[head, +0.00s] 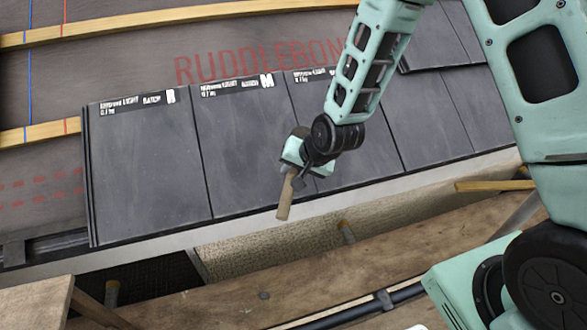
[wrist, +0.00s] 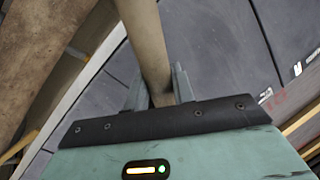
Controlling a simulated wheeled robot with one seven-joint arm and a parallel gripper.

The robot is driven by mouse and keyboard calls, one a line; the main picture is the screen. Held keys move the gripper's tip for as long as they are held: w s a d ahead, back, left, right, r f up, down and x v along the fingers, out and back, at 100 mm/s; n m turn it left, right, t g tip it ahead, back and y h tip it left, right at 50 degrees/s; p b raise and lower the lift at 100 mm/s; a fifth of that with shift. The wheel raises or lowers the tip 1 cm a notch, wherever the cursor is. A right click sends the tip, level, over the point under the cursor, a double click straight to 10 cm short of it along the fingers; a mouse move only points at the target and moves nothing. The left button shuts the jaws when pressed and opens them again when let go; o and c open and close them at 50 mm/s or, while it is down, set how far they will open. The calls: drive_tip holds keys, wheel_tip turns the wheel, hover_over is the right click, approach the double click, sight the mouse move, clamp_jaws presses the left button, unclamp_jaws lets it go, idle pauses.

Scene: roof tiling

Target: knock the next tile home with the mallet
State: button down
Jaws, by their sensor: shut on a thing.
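My gripper (head: 293,168) is shut on a pale wooden handle (head: 285,197), which hangs down and slightly left over the lower edge of the tile row. In the wrist view the handle (wrist: 143,35) runs up between the two fingers (wrist: 158,85) and out of the picture. I take it for the mallet's handle; no mallet head can be made out in either view. Dark grey tiles lie side by side: the leftmost tile (head: 150,165) has a label ending in B, and the one beside it (head: 243,145) a label ending in M. My arm partly covers the tiles further right.
Grey underlay (head: 130,55) printed in red and a wooden batten (head: 40,133) show to the left and above. Higher tiles (head: 438,38) overlap at the upper right. Below the eave lie a board walkway (head: 330,270) and a dark pole (head: 375,303).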

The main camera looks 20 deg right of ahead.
idle(0.3)
drive_tip(key=w+f+b, duration=0.1)
drive_tip(key=f, duration=0.1)
drive_tip(key=w+f+b, duration=0.2)
drive_tip(key=f+b, duration=0.1)
drive_tip(key=shift+f, duration=0.3)
drive_tip(key=shift+w+r+p, duration=0.1)
drive_tip(key=shift+r+p, duration=0.15)
drive_tip(key=shift+p, duration=0.1)
drive_tip(key=shift+r, duration=0.15)
drive_tip(key=shift+s+r+p, duration=0.25)
drive_tip(key=shift+r+p, duration=0.15)
drive_tip(key=shift+r, duration=0.05)
drive_tip(key=shift+s+r+p, duration=0.75)
drive_tip(key=shift+r+p, duration=0.15)
drive_tip(key=shift+r, duration=0.25)
drive_tip(key=shift+s+r+p, duration=0.7)
drive_tip(key=shift+r+p, duration=0.2)
drive_tip(key=shift+r, duration=0.2)
drive_tip(key=shift+s+r+p, duration=0.75)
drive_tip(key=shift+r+p, duration=0.15)
drive_tip(key=shift+r, duration=0.25)
